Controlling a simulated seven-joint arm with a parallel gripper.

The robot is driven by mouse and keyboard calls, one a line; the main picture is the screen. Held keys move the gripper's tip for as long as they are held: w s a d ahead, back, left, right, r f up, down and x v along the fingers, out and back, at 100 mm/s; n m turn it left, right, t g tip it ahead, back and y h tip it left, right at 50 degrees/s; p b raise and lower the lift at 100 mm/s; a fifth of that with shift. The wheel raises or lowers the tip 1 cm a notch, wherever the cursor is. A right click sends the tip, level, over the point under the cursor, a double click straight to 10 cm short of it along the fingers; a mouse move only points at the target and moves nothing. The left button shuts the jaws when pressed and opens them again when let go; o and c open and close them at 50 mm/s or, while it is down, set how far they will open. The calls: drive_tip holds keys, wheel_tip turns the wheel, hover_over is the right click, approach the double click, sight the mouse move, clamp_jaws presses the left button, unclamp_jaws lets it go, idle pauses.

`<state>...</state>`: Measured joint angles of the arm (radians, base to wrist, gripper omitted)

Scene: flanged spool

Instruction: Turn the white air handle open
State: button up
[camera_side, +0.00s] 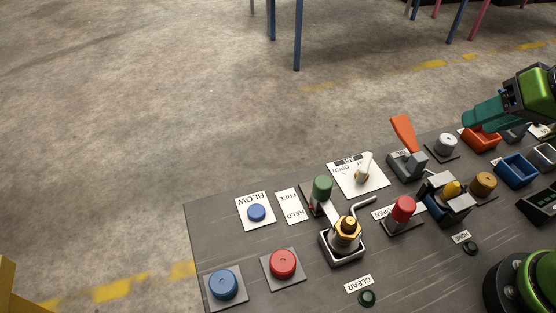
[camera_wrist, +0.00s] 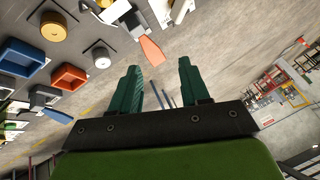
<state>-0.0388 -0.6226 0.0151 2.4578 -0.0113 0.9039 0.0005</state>
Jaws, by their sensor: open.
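The white air handle (camera_side: 363,173) is a small pale lever on a white plate (camera_side: 376,186) with AIR and OPEN lettering. It stands near the far edge of the dark panel in the side view, left of the orange lever. Its pointing angle is hard to read at this size. My gripper (camera_side: 468,121) is at the upper right of the side view, above the panel and well apart from the handle. In the wrist view, the teal fingers of my gripper (camera_wrist: 158,66) are spread with nothing between them.
The raised orange lever (camera_side: 403,134) stands between the handle and my gripper; it also shows in the wrist view (camera_wrist: 152,51). A green knob (camera_side: 322,188) is left of the handle plate. A brass fitting (camera_side: 346,230) and red knob (camera_side: 403,208) stand nearer. Open floor lies behind.

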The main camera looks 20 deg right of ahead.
sight(367, 161)
drive_tip(key=w+a+f+m+g+h, duration=0.1)
drive_tip(key=w+a+f+m+g, duration=0.15)
drive_tip(key=w+a, duration=0.3)
drive_tip(key=w+a+f+m+g+h, duration=0.1)
drive_tip(key=w+a+f+m+g, duration=0.15)
drive_tip(key=w+a+g, duration=0.35)
drive_tip(key=f, duration=0.5)
drive_tip(key=w+f+t, duration=0.1)
drive_tip(key=f, duration=0.4)
drive_tip(key=d+f+t, duration=0.1)
drive_tip(key=f, duration=0.4)
drive_tip(key=shift+w+f+m+t, duration=0.15)
drive_tip(key=shift+f+m+t, duration=0.1)
drive_tip(key=shift+f+m, duration=0.05)
drive_tip(key=shift+c, duration=0.2)
clamp_jaws()
